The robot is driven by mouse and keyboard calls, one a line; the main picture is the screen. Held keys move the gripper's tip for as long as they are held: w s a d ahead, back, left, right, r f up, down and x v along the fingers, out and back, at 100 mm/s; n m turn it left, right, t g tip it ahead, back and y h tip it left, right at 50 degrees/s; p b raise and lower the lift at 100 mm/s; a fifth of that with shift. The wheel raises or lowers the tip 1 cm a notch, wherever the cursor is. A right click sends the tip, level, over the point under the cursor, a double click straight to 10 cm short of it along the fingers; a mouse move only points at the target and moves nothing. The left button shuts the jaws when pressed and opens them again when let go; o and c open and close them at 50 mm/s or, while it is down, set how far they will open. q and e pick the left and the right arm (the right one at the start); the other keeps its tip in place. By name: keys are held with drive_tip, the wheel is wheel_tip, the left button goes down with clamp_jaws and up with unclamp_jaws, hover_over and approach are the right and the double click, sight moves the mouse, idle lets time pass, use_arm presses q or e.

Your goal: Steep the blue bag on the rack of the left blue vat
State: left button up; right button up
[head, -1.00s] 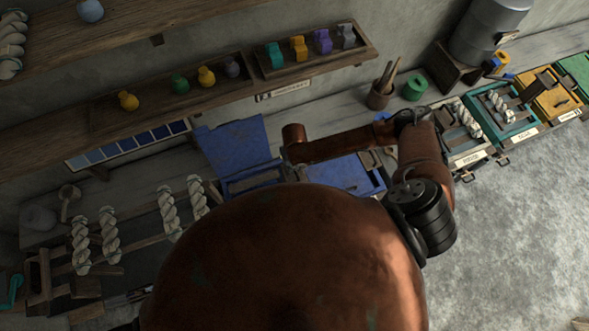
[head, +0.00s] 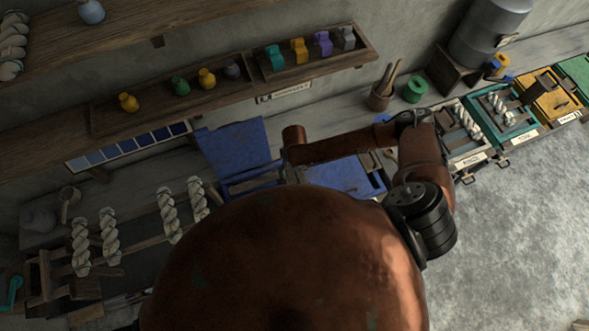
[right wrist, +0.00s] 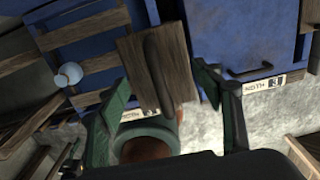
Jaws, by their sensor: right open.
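The left blue vat (head: 235,150) has its blue lid raised in the head view; my arm hides part of its opening. In the right wrist view the left vat (right wrist: 85,28) shows wooden slats across it. A small pale blue round bag (right wrist: 68,75) is at the lower left of those slats; I cannot tell what it rests on. My right gripper (right wrist: 160,100) has green fingers spread apart, with nothing held. A wooden board with a dark handle (right wrist: 157,70) shows beyond and between the fingertips. My left gripper is out of sight.
The neighbouring blue vat (head: 345,175) has its lid down, beside the left one. White skeins (head: 168,215) hang on a wooden frame at left. Teal (head: 500,115) and yellow (head: 553,97) vats stand at right. A shelf (head: 220,90) with small bottles runs above.

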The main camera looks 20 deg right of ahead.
drive_tip(key=shift+o, duration=1.2)
drive_tip(key=shift+r, duration=3.5)
